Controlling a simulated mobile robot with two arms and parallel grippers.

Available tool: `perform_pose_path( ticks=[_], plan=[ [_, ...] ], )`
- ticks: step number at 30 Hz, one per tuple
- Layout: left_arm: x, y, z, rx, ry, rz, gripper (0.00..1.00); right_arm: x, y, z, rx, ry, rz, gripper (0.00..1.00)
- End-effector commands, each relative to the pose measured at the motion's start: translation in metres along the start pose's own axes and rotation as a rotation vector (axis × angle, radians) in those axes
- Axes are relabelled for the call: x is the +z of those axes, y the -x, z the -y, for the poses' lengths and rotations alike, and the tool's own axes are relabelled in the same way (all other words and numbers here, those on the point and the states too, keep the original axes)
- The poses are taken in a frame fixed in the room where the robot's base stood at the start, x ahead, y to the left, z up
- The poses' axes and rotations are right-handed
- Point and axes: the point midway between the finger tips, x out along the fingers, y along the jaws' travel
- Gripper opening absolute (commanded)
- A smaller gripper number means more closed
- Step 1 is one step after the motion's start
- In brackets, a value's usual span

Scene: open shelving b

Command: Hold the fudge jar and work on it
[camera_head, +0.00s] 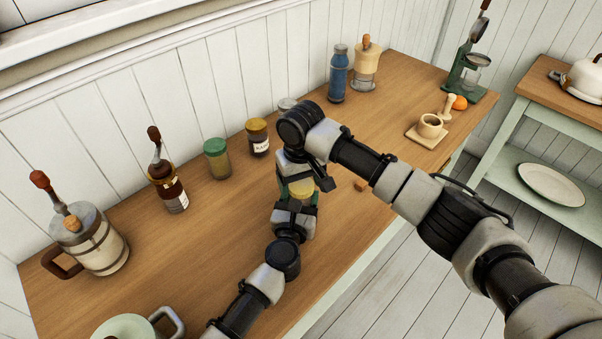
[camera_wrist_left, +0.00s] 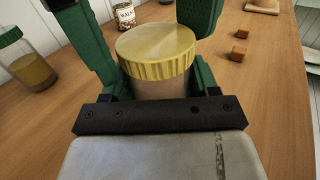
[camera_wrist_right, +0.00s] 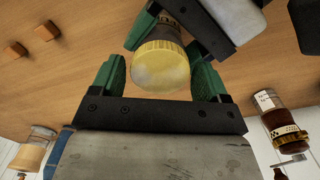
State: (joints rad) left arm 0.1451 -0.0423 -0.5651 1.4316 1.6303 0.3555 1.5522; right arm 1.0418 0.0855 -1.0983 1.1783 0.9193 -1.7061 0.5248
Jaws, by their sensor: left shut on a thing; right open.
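The fudge jar, with a ribbed yellow lid (camera_head: 301,187), is upright near the middle of the wooden counter. My left gripper (camera_head: 296,205) is shut around its body. In the left wrist view the lid (camera_wrist_left: 155,50) sits on the jar, above my left fingers (camera_wrist_left: 158,82). My right gripper (camera_head: 305,178) is over the jar from above. In the right wrist view its open fingers (camera_wrist_right: 158,78) stand on either side of the lid (camera_wrist_right: 160,66), with a visible gap at each side. Much of the jar's body is hidden by the grippers.
Small brown cubes (camera_wrist_left: 239,50) lie on the counter (camera_head: 225,235) beyond the jar. A mortar (camera_head: 430,126) is at the right. The counter's front edge is close by.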

Motion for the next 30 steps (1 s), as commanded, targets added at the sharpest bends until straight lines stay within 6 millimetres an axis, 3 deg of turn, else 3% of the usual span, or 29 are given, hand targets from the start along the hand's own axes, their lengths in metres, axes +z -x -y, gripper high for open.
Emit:
perform_pose_path(
  ticks=[6,14,15,16,20,30],
  plan=[
    [0.0009,-0.0002,0.0001,0.000,0.000,0.002,0.00,0.0001,-0.0007,-0.0002,0.000,0.000,0.000,0.76],
    [0.0009,-0.0002,0.0001,0.000,0.000,0.002,0.00,0.0001,-0.0005,-0.0001,0.000,-0.001,0.000,0.37],
    [0.0009,-0.0002,0.0001,0.000,0.000,0.002,0.00,0.0001,-0.0005,-0.0001,0.000,0.000,0.000,0.37],
    [0.0009,-0.0002,0.0001,0.000,0.000,0.002,0.00,0.0001,-0.0005,-0.0001,0.000,0.000,0.000,0.68],
    [0.0009,-0.0002,0.0000,0.000,0.000,0.002,0.00,0.0001,-0.0004,-0.0001,0.000,0.000,0.000,0.88],
    [0.0010,-0.0002,0.0001,0.000,0.000,0.002,0.00,-0.0004,0.0047,0.0002,-0.001,0.000,-0.002,0.91]
  ],
)
